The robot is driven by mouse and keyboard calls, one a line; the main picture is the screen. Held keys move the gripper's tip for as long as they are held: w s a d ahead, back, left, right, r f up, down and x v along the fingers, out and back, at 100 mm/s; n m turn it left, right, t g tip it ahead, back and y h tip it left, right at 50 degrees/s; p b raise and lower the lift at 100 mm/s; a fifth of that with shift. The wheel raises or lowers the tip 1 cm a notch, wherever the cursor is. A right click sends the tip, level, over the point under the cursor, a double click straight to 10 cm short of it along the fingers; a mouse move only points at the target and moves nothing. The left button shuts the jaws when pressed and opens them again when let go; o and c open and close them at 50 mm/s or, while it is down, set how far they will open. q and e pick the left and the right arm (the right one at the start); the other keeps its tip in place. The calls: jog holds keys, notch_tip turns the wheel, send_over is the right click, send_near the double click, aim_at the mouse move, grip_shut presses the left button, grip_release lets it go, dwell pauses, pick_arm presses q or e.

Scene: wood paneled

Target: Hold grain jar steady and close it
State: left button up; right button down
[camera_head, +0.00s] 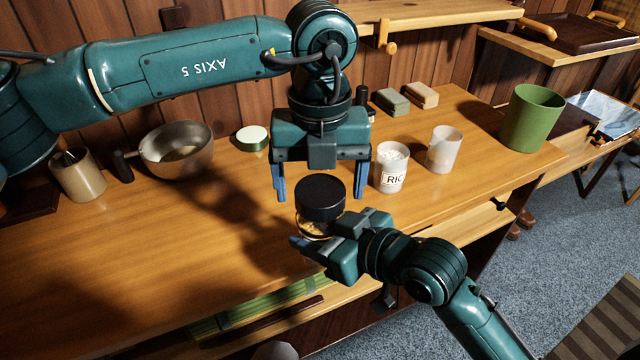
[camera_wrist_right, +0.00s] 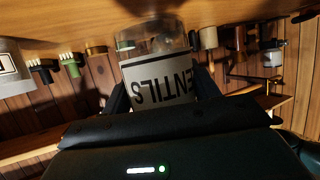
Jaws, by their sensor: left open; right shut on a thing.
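The grain jar (camera_head: 312,228) stands near the front edge of the wooden counter, with a black lid (camera_head: 320,197) on top. I cannot tell whether the lid is fully seated. In the right wrist view the jar (camera_wrist_right: 158,82) appears upside down, with a label reading "ENTILS"; its lid is out of sight there. My right gripper (camera_head: 325,236) is shut on the jar's body below the lid, a finger on each side (camera_wrist_right: 160,95). My left gripper (camera_head: 320,190) points down from above, open, its blue fingers either side of the lid with visible gaps.
A jar labelled "RIC" (camera_head: 392,168), a white cup (camera_head: 444,150) and a green bin (camera_head: 531,118) stand to the right. A metal pan (camera_head: 177,150), a beige holder (camera_head: 78,175) and a round green tin (camera_head: 252,138) stand left. The front-left counter (camera_head: 130,255) is clear.

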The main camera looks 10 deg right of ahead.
pick_arm(q)
notch_tip(320, 180, up, 4)
jog(key=shift+f, duration=0.2)
jog(key=o, duration=0.3)
notch_tip(320, 180, up, 12)
dwell(0.7)
jog(key=shift+f, duration=0.1)
